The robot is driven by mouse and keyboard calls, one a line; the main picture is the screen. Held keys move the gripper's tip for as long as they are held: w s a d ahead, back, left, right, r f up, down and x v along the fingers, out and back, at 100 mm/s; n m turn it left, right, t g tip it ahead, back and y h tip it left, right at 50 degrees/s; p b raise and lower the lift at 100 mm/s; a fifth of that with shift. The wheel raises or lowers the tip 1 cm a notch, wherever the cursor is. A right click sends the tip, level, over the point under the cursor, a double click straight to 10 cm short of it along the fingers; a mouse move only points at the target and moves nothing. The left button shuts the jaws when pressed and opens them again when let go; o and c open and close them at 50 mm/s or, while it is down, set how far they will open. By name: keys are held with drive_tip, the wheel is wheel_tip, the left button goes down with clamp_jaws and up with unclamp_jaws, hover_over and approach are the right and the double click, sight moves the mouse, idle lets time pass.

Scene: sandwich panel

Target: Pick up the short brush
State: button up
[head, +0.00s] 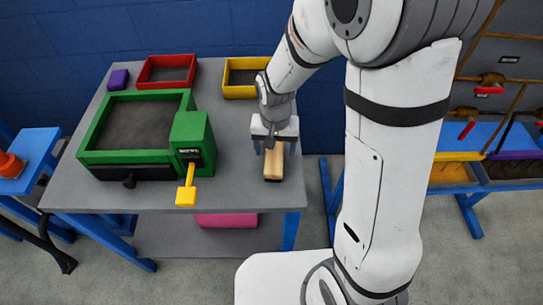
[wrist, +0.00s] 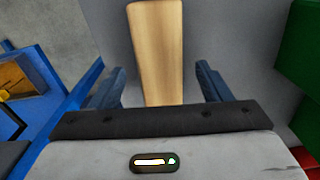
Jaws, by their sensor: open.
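The short brush (head: 273,165) has a pale wooden body and lies on the grey table near its front right edge. Its dark lower side shows a little at the front end. In the wrist view its wooden body (wrist: 157,45) runs up the middle of the picture. My gripper (head: 277,148) is over the brush's far end, pointing down. In the wrist view its two blue fingers (wrist: 161,78) stand apart, one on each side of the wood, with a gap on both sides. The gripper hides the brush's far end in the head view.
On the grey table (head: 140,199) stand a green box (head: 135,157) with a yellow-handled part (head: 186,192), a red tray (head: 145,76), a yellow tray (head: 230,94) and a purple block (head: 118,80). A pink thing (head: 226,220) lies on the shelf below.

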sight(274, 153)
wheel_tip(274, 153, down, 4)
drive_tip(key=shift+r, duration=0.25)
drive_tip(key=c, duration=1.1)
drive_tip(key=shift+r, duration=0.1)
wheel_tip(274, 153, up, 10)
drive_tip(key=shift+f, duration=0.1)
